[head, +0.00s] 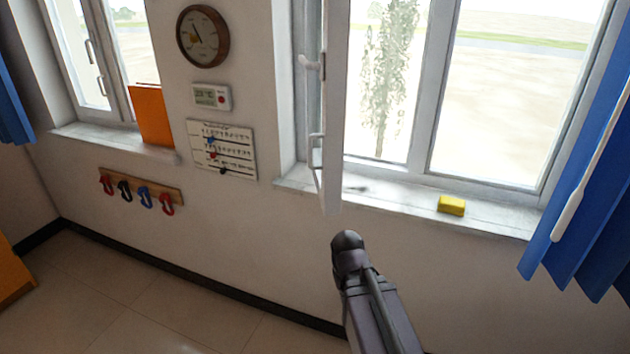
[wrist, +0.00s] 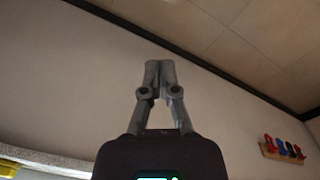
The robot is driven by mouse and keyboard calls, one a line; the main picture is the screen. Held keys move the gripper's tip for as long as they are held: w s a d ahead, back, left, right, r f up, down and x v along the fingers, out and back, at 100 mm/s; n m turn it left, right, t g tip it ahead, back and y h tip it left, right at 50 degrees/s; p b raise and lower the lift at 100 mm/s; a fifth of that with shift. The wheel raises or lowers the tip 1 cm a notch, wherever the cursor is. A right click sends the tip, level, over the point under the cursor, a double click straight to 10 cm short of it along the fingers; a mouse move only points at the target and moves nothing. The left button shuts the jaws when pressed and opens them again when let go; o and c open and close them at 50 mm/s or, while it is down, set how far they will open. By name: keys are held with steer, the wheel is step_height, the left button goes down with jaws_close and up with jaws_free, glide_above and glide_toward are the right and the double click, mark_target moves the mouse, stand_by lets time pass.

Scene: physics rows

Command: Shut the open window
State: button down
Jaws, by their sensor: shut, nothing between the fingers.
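The open window sash (head: 334,170) stands swung into the room at the left side of the right-hand window, seen nearly edge-on. A white handle (head: 312,64) and a looped lever (head: 317,155) show on its left side. My arm rises from the bottom of the head view and ends just below the sash's lower edge in the picture; I cannot tell the depth between them, and the fingers cannot be made out there. In the wrist view my gripper (wrist: 160,66) is shut and empty, its fingertips together in front of bare wall.
A yellow sponge (head: 451,205) lies on the right sill (head: 400,200). A blue curtain (head: 590,210) hangs at the right. An orange folder (head: 151,115) stands on the left sill.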

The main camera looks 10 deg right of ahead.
steer(key=w+a+r+n+t+h+b, duration=0.25)
steer(key=w+n+t+h+b, duration=0.2)
steer(key=w+h, duration=0.6)
steer(key=w+a+r+n+t+h+b, duration=0.1)
steer(key=w+a+r+n+t, duration=0.3)
steer(key=w+a+r+t, duration=0.4)
steer(key=w+a+r, duration=0.1)
steer(key=a, duration=0.4)
steer(key=shift+w+r+h+b, duration=0.35)
steer(key=shift+r, duration=0.05)
steer(key=shift+w+d, duration=0.1)
steer(key=shift+d, duration=0.1)
glide_toward(321, 195)
steer(key=w+d, duration=0.3)
steer(key=w, duration=0.2)
steer(key=shift+w+d+f, duration=0.1)
steer(key=shift+d+f, duration=0.05)
steer(key=shift+d, duration=0.25)
steer(key=shift+w+d+f, duration=0.1)
steer(key=shift+d+f, duration=0.05)
steer(key=shift+d, duration=0.3)
